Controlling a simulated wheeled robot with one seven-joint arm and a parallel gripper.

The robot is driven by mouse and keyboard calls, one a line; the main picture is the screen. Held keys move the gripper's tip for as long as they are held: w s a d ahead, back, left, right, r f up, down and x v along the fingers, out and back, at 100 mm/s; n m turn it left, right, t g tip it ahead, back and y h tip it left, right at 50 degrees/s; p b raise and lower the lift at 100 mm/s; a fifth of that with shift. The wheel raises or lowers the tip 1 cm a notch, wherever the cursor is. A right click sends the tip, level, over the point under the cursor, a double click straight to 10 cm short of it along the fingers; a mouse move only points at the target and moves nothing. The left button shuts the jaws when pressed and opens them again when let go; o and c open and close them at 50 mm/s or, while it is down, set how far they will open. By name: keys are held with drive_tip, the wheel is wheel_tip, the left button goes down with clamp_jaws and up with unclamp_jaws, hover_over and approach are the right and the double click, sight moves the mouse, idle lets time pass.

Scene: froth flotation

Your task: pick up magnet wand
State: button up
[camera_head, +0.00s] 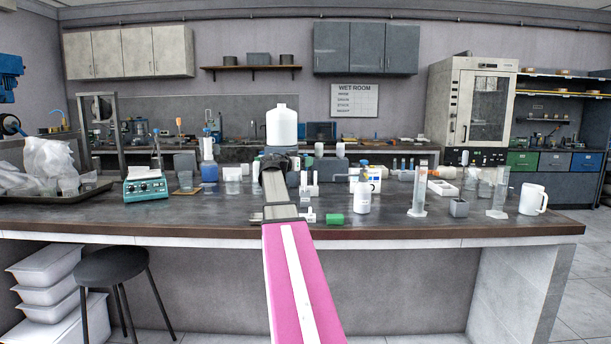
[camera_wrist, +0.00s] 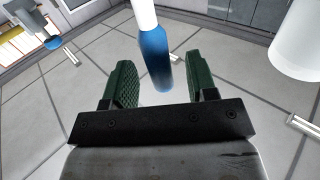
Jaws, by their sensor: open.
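A slim thing with a white shaft and a blue end, which looks like the magnet wand (camera_wrist: 154,55), shows in the wrist view. Its blue end lies between the two green fingers of my gripper (camera_wrist: 161,75), with a gap on both sides. My gripper is open and holds nothing. In the head view my arm reaches over the bench, and its dark end hides part of the bench behind it. I cannot pick out the wand in that view.
A big white jug (camera_head: 282,126) stands just behind my arm's end. A white cylindrical thing (camera_wrist: 300,45) is close on the right in the wrist view. Cylinders (camera_head: 418,190), a blue-filled bottle (camera_head: 209,172) and a teal device (camera_head: 146,188) stand on the bench (camera_head: 110,213). Its front left is fairly clear.

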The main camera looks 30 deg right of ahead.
drive_tip(key=x, duration=0.3)
clamp_jaws()
